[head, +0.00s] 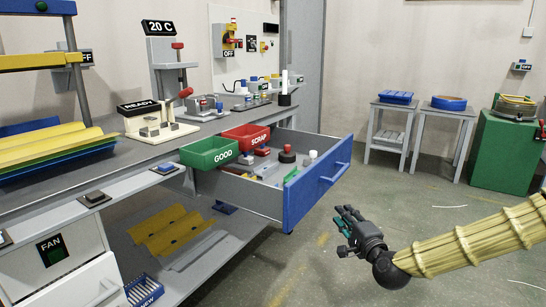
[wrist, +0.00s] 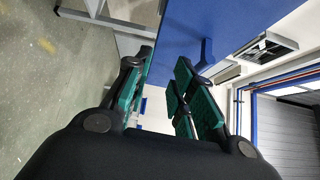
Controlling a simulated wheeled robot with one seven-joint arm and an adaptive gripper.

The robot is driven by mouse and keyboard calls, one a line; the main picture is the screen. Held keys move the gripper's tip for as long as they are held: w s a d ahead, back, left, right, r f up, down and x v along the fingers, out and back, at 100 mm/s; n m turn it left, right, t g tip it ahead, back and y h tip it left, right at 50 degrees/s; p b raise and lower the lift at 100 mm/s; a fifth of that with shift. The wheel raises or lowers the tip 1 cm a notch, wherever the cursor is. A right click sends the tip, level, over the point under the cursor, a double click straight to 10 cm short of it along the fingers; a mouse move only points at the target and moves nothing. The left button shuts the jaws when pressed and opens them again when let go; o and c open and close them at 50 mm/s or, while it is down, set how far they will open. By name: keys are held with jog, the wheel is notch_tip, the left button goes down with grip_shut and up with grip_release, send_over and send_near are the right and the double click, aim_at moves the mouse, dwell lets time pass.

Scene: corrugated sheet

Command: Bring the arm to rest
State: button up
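My arm (head: 470,240), in a ribbed straw-coloured sleeve, reaches in from the lower right of the head view. My gripper (head: 345,217) is at its end, over open floor, in front of and below the open drawer's blue front (head: 310,190). There is a visible gap between it and the drawer. In the wrist view my gripper (wrist: 163,72) has its green-padded fingers apart, with nothing between them. The blue drawer front (wrist: 180,35) and its handle (wrist: 207,55) lie beyond the fingers.
The workbench (head: 130,160) runs along the left. Two grey stands (head: 386,130) (head: 440,140) and a green cabinet (head: 500,155) stand at the back right. The middle floor is mostly clear.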

jog(key=s+a+f+n+g, duration=0.3)
jog(key=s+f, duration=0.3)
jog(key=f, duration=0.3)
jog(key=s+a+f+n+g, duration=0.25)
jog(key=s+f, duration=0.35)
jog(key=f, duration=0.4)
jog(key=s+a+f+n+g, duration=0.25)
jog(key=s+f, duration=0.35)
jog(key=f, duration=0.3)
jog(key=s+d+f+n+g+h+p, duration=0.1)
jog(key=s+d+f+n+g, duration=0.3)
jog(key=s, duration=0.6)
jog(key=s+f+n+g+h, duration=0.15)
jog(key=s+f, duration=0.35)
jog(key=s, duration=0.6)
jog(key=s+d+f+n+g+h+p, duration=0.15)
jog(key=s+f+g, duration=0.3)
jog(key=s, duration=0.55)
notch_tip(320, 180, up, 37)
jog(key=p, duration=3.7)
jog(key=shift+r+n, duration=0.15)
jog(key=shift+n, duration=0.25)
